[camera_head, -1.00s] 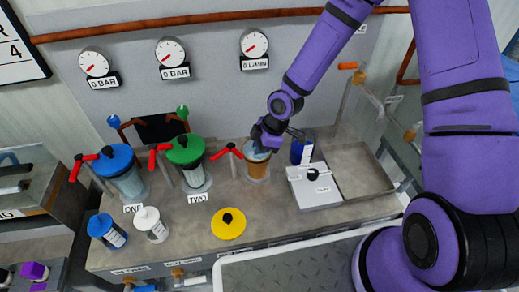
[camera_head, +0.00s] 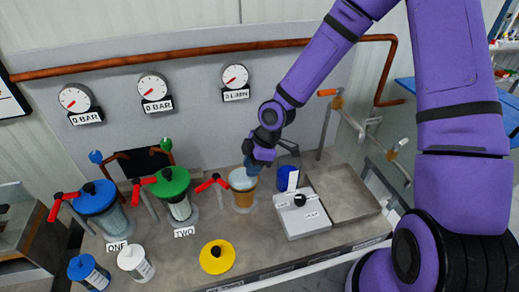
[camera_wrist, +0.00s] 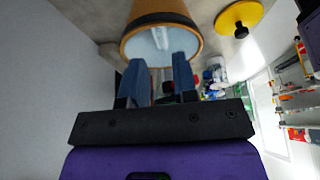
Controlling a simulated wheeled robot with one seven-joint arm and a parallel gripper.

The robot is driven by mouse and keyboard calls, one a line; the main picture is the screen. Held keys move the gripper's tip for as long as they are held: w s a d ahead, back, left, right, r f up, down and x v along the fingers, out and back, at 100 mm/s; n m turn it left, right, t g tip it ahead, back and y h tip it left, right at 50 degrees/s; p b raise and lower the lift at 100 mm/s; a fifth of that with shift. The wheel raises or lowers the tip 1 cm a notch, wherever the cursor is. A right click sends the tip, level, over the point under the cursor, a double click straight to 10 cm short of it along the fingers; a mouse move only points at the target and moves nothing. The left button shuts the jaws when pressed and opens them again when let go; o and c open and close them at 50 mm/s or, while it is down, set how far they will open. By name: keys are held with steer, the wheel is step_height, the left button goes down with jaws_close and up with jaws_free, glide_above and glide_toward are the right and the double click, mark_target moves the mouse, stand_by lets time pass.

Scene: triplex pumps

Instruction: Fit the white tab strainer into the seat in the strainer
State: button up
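The open strainer housing (camera_head: 243,192) is an amber cylinder with a pale, whitish inside, standing right of the green-lidded strainer. My gripper (camera_head: 252,168) is just above its rim, on its right side. In the wrist view the housing mouth (camera_wrist: 160,42) lies beyond my blue fingertips (camera_wrist: 158,76). The fingers are apart, and I see nothing clamped between them. I cannot tell whether the pale inside is the white tab strainer or only the seat. A white-topped labelled canister (camera_head: 136,262) stands at the front left; I cannot tell whether it is a strainer.
A yellow lid (camera_head: 217,257) lies in front of the housing. A red-handled valve (camera_head: 212,183) is close on its left. A white switch box (camera_head: 302,218) and a blue can (camera_head: 287,178) stand on its right. Blue-lidded (camera_head: 97,201) and green-lidded (camera_head: 173,190) strainers stand left.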

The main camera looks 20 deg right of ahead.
steer(key=v, duration=0.6)
steer(key=shift+r, duration=0.3)
steer(key=shift+d, duration=0.1)
steer(key=s+d+r+m+t+h, duration=0.1)
steer(key=s+d+r+m+h, duration=0.2)
steer(key=d+r+m, duration=0.4)
steer(key=s+d+r+m+t+h, duration=0.1)
steer(key=s+d+r+m+h, duration=0.2)
steer(key=r, duration=0.6)
steer(key=s+d+r+m+t, duration=0.1)
steer(key=s+d+r+m, duration=0.1)
steer(key=s+r+m, duration=0.2)
steer(key=s+d+r+m+t+y, duration=0.1)
steer(key=s+d+r+m+t, duration=0.1)
steer(key=s+r, duration=0.6)
steer(key=s+d+m, duration=0.1)
steer(key=s+m, duration=0.1)
steer(key=s, duration=0.1)
steer(key=shift+s+r, duration=0.3)
